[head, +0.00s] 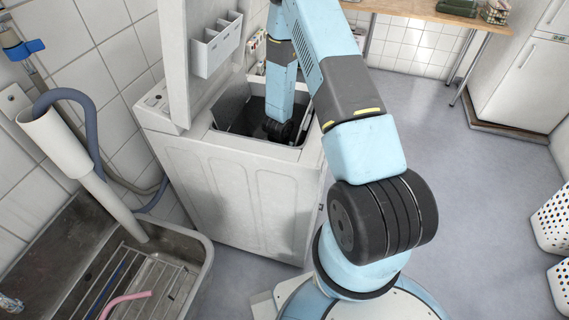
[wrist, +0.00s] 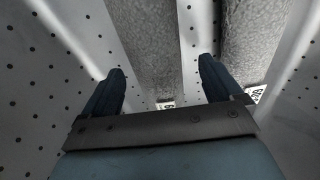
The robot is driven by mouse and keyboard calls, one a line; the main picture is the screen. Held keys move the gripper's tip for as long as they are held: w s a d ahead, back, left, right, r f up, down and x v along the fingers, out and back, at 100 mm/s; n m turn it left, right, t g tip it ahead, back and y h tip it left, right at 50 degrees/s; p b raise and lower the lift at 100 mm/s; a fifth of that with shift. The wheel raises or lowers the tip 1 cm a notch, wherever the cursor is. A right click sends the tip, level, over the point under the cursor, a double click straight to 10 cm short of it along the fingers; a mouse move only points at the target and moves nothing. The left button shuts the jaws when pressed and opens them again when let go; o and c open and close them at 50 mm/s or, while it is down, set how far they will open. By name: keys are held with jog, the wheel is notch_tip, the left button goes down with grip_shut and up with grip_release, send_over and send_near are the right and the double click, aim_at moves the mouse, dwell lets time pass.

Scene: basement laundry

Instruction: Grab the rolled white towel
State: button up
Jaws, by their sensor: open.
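In the wrist view, two long, fuzzy rolls lie between white perforated walls. They look grey in the dim light, and I cannot tell for certain which is the white towel. One roll (wrist: 152,45) lies ahead between my fingers; the other roll (wrist: 254,48) is to the right, beyond my right finger. My gripper (wrist: 162,66) is open, with its two dark fingers apart and nothing visibly clamped. In the head view my arm reaches down into the open top-loading washer (head: 230,190); the fingers and the rolls are hidden inside it.
A pale rib (wrist: 196,28) stands between the rolls, and perforated walls (wrist: 40,75) flank them closely. The washer's raised lid (head: 177,60) stands at left of my arm. A metal sink (head: 190,245) is at lower left.

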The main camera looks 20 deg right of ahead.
jog(key=shift+w+f, duration=0.1)
jog(key=shift+f, duration=0.65)
jog(key=shift+c, duration=0.3)
jog(key=c, duration=1.1)
